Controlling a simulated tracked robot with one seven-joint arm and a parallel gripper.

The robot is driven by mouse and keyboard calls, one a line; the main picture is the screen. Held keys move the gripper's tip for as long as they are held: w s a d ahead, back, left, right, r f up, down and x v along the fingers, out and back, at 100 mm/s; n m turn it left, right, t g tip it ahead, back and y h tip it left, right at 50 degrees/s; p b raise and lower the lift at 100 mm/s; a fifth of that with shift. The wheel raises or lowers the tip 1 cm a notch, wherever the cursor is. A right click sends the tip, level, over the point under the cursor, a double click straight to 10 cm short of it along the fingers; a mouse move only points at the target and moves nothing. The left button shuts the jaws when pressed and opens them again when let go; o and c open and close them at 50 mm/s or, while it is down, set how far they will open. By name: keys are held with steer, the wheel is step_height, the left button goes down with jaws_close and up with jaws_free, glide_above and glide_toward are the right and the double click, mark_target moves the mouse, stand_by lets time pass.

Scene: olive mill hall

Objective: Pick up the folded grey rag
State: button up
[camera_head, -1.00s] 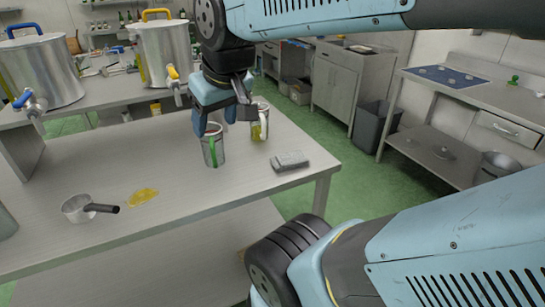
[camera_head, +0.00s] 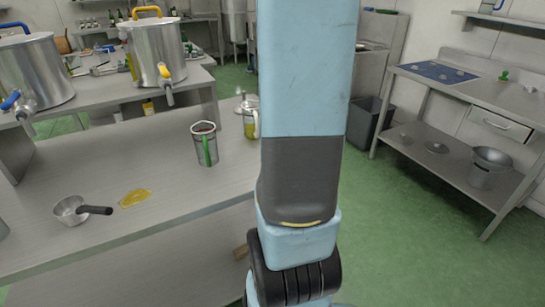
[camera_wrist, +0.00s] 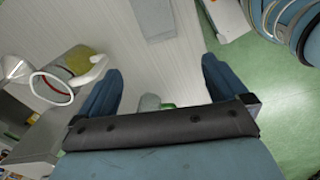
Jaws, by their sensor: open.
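The folded grey rag (camera_wrist: 155,18) is a flat grey rectangle on the pale table (camera_head: 100,170), at the top of the wrist view. It lies beyond my fingertips, roughly in line with the gap between them. My gripper (camera_wrist: 162,65) is open with nothing between its fingers that I can see as held. The rag's top edge is cut off by the frame. In the head view, my arm hides both the rag and my gripper.
A small saucepan (camera_head: 71,211) and a yellow spill (camera_head: 135,197) are at the left. Green floor (camera_wrist: 235,65) lies past the table edge.

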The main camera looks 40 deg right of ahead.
steer(key=shift+n+g, duration=0.3)
steer(key=shift+n, duration=0.5)
steer(key=d+f, duration=0.1)
steer(key=f, duration=0.2)
steer(key=d+f, duration=0.1)
steer(key=f, duration=0.3)
steer(key=d+f, duration=0.1)
steer(key=f, duration=0.3)
steer(key=shift+s+d+f, duration=0.2)
steer(key=shift+s+d, duration=0.1)
steer(key=shift+d, duration=0.1)
steer(key=shift+w+d+f, duration=0.1)
steer(key=shift+d+f, duration=0.05)
steer(key=shift+f, duration=1.1)
steer(key=shift+w+d+f, duration=0.1)
steer(key=shift+f, duration=1.1)
steer(key=c, duration=1.1)
steer(key=shift+r, duration=0.1)
